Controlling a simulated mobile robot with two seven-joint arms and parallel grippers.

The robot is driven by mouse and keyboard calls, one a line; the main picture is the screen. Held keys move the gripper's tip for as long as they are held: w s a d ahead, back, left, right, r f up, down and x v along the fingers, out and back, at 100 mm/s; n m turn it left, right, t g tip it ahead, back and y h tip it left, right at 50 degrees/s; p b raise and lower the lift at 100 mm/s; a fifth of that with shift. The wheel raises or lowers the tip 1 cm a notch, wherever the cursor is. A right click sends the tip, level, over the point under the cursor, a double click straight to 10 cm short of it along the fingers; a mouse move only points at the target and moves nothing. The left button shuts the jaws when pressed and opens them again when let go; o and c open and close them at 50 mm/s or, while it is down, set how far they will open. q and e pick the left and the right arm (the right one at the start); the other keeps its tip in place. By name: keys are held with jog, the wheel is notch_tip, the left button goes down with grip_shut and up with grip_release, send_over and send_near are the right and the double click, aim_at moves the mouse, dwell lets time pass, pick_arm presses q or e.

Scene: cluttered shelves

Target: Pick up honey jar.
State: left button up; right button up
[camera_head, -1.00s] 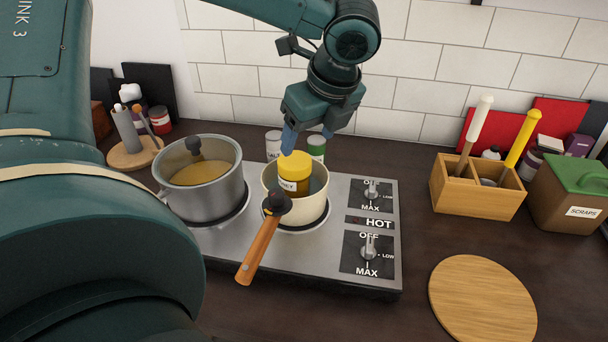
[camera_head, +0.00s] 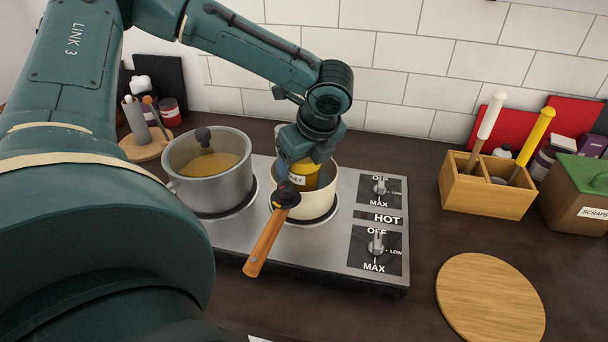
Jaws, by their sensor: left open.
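My left gripper (camera_head: 297,166) comes down from above, right at the jar's top, and is open. One blue finger shows at the jar's left side. The other finger is hidden, so I cannot tell whether the fingers touch the jar. The gripper body covers much of the lid. My right gripper is not in view.
The pan's wooden handle (camera_head: 265,242) points toward the front. A steel pot (camera_head: 217,190) with a glass lid stands at left on the stove (camera_head: 333,255). A utensil box (camera_head: 485,192), a scraps bin (camera_head: 573,200) and a round board (camera_head: 490,298) are at right.

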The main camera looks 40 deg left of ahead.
pick_arm(q)
jog(key=c, duration=1.4)
jog(key=shift+o, duration=0.2)
jog(key=shift+w+r, duration=0.1)
jog(key=shift+r, duration=0.15)
jog(key=shift+r+p, duration=0.6)
jog(key=shift+r, duration=4.65)
jog(key=shift+d+r, duration=0.1)
jog(key=shift+r, duration=0.5)
jog(key=s+d+b, duration=0.2)
jog(key=s+d, duration=0.2)
jog(key=d, duration=1.3)
jog(key=shift+s, duration=0.15)
jog(key=shift+d, duration=0.15)
